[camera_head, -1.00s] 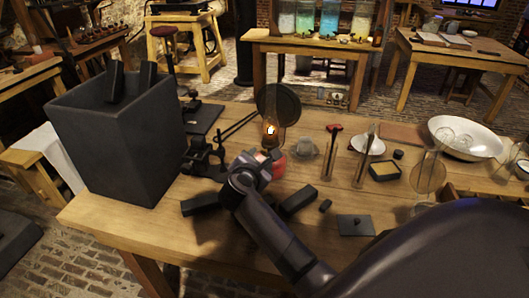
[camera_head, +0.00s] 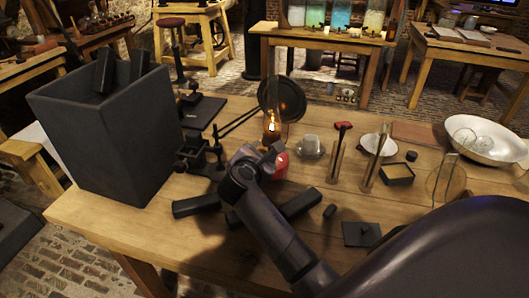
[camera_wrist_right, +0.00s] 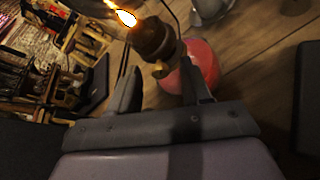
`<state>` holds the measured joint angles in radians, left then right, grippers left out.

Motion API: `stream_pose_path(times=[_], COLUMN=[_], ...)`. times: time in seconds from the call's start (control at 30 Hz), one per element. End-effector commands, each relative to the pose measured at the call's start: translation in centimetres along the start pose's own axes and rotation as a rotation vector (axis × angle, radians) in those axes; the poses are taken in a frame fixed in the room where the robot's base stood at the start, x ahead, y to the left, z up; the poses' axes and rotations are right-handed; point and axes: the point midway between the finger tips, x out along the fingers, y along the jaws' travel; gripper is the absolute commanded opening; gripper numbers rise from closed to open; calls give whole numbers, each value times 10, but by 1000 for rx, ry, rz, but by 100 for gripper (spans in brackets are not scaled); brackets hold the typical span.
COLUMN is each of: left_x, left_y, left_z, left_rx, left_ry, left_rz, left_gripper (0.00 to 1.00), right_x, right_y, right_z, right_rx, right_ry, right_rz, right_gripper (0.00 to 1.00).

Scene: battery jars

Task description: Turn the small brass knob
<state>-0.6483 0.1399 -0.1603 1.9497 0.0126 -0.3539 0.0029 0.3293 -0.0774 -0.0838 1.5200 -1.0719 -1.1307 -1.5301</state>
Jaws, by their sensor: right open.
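An oil lamp with a red base (camera_head: 277,165) and a lit flame (camera_head: 272,126) stands on the wooden table in front of a round dark disc. In the right wrist view its burner (camera_wrist_right: 150,40) and red base (camera_wrist_right: 200,68) show close up. A small brass knob (camera_wrist_right: 160,70) sits on the burner's side. My right gripper (camera_wrist_right: 160,75) is open, with one finger on each side of the knob in that view. I cannot tell whether either finger touches it. In the head view my right gripper (camera_head: 262,160) covers part of the lamp. My left gripper is not in view.
A tall dark open box (camera_head: 110,135) stands at the table's left. Dark bars (camera_head: 195,205) lie near the lamp. A glass dome (camera_head: 309,147), upright tubes (camera_head: 337,155), a small black tray (camera_head: 396,173) and a white bowl (camera_head: 490,140) stand to the right.

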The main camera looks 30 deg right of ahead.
Motion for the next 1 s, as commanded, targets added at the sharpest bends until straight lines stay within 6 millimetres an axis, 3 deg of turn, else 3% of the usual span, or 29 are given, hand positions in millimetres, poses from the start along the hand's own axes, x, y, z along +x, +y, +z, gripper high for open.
stream_pose_path(times=[0.27,0.4,0.67,1.0], left_x=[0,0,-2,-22], left_y=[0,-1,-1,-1], left_z=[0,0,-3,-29], left_rx=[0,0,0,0], left_ry=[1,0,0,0], left_rz=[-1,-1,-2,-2], left_gripper=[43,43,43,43], right_x=[0,0,0,-1], right_y=[0,0,1,5], right_z=[0,0,1,5], right_rx=[0,0,-11,-155], right_ry=[0,0,0,-2], right_rz=[0,0,-4,-64], right_gripper=[45,0,0,0])
